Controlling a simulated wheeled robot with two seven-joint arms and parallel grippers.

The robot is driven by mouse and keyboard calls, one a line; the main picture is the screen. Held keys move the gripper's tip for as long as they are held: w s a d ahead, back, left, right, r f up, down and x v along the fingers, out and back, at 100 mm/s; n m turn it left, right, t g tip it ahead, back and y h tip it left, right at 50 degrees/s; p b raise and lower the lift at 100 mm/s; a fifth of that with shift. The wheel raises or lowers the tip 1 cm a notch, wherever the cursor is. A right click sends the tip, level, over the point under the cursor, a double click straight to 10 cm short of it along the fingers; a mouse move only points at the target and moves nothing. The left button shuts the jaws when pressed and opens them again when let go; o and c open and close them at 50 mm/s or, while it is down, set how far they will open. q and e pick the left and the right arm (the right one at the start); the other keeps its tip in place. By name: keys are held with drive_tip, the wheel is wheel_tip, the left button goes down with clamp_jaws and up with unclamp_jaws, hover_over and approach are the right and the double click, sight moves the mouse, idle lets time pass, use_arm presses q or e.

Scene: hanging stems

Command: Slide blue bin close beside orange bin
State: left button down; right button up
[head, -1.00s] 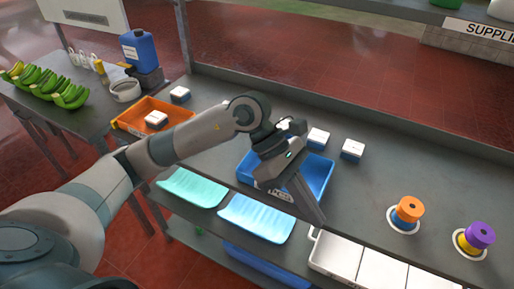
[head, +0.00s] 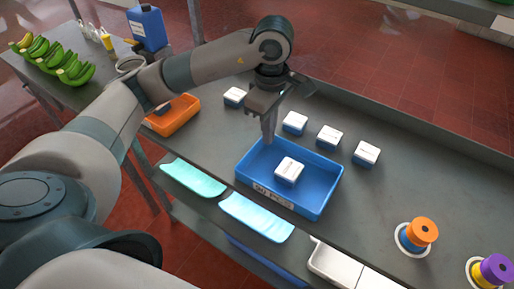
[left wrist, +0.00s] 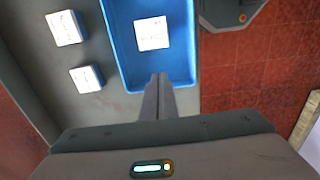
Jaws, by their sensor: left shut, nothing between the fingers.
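The blue bin (head: 316,203) sits on the grey bench and holds one white box (head: 289,170). The smaller orange bin (head: 176,122) is farther left on the bench, partly behind my left arm. Bare bench shows between the two bins. My left gripper (head: 268,138) points down, shut and empty, at the blue bin's far left corner. In the left wrist view its fingertips (left wrist: 158,78) overlap the edge of the blue bin (left wrist: 184,65); I cannot tell whether they touch it. My right gripper is not in view.
Several white boxes, one (head: 295,122), stand behind the blue bin. Spools (head: 418,235) stand at the right. Bananas (head: 75,70) and a blue jug (head: 147,28) are on the left table.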

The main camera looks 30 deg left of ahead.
use_arm(q)
drive_tip(key=shift+f, duration=0.1)
drive_tip(key=p, duration=0.4)
hover_over(255, 161)
drive_tip(key=d, duration=0.4)
wheel_tip(255, 161, down, 9)
drive_tip(key=shift+s+d+r, duration=0.1)
drive_tip(key=shift+s, duration=0.05)
drive_tip(key=a, duration=0.1)
drive_tip(key=a+p, duration=0.1)
drive_tip(key=shift+a+f, duration=0.3)
drive_tip(key=shift+f, duration=0.1)
drive_tip(key=shift+a+f+p, duration=0.1)
drive_tip(key=shift+a+p, duration=0.4)
drive_tip(key=shift+a, duration=0.2)
